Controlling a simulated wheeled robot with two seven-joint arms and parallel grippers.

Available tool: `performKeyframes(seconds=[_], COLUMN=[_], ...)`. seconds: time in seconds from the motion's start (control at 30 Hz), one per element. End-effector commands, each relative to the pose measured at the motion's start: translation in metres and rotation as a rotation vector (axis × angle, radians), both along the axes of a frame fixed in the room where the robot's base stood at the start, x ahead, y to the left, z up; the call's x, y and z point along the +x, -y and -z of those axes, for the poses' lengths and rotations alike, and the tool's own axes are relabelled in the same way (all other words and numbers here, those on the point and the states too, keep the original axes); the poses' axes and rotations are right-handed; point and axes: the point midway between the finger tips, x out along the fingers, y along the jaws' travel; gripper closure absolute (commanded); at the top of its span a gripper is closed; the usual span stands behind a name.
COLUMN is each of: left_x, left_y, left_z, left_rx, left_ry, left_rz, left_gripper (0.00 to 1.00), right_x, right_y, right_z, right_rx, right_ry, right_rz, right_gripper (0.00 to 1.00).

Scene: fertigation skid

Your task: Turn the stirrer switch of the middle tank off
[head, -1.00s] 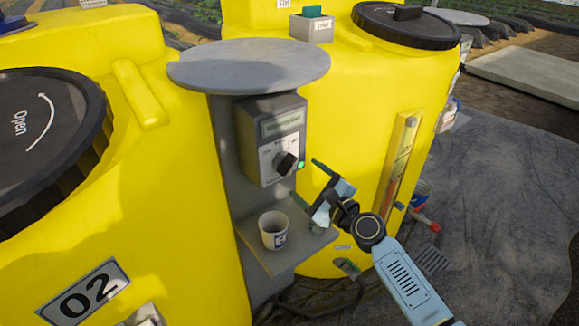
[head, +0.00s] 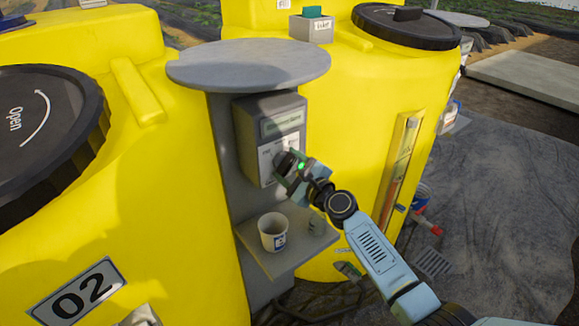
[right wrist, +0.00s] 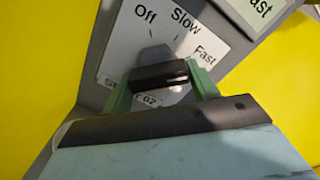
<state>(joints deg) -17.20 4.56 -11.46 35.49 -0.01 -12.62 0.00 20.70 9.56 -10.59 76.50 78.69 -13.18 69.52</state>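The stirrer switch box (head: 268,135) is mounted on a grey post beside the yellow tank marked 02. In the right wrist view its dial plate (right wrist: 135,35) reads Off, Slow and Fast; a partly hidden label below ends in 02. The display (right wrist: 258,8) shows the word Fast. The black knob (right wrist: 160,76) sits between the green fingers of my right gripper (right wrist: 161,88). Both fingers appear closed against its sides. In the head view my right gripper (head: 292,176) is at the box front and hides most of the knob. My left gripper is out of view.
A white cup (head: 273,231) stands on the small shelf (head: 280,262) below the box. A round grey top (head: 250,64) overhangs the box. Yellow tanks (head: 150,215) stand close on both sides. Open ground (head: 500,200) lies to the right.

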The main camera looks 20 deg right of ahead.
Motion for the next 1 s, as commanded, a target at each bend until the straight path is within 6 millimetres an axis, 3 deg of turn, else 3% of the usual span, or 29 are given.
performKeyframes(seconds=[0.03,0.2,0.57,1.0], left_x=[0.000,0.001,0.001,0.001], left_y=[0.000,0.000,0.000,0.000], left_z=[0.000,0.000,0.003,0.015], left_rx=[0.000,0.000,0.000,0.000], left_ry=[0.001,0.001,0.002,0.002], left_rz=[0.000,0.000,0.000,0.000], left_gripper=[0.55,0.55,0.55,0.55], right_x=[0.000,0.000,0.000,0.000], right_y=[0.000,0.000,0.001,0.002], right_z=[0.000,0.000,0.000,-0.001], right_rx=[0.000,0.000,-0.066,-0.401], right_ry=[0.000,0.000,0.024,0.145], right_rz=[0.000,0.000,0.000,-0.001], right_gripper=[0.48,0.67,0.67,0.67])
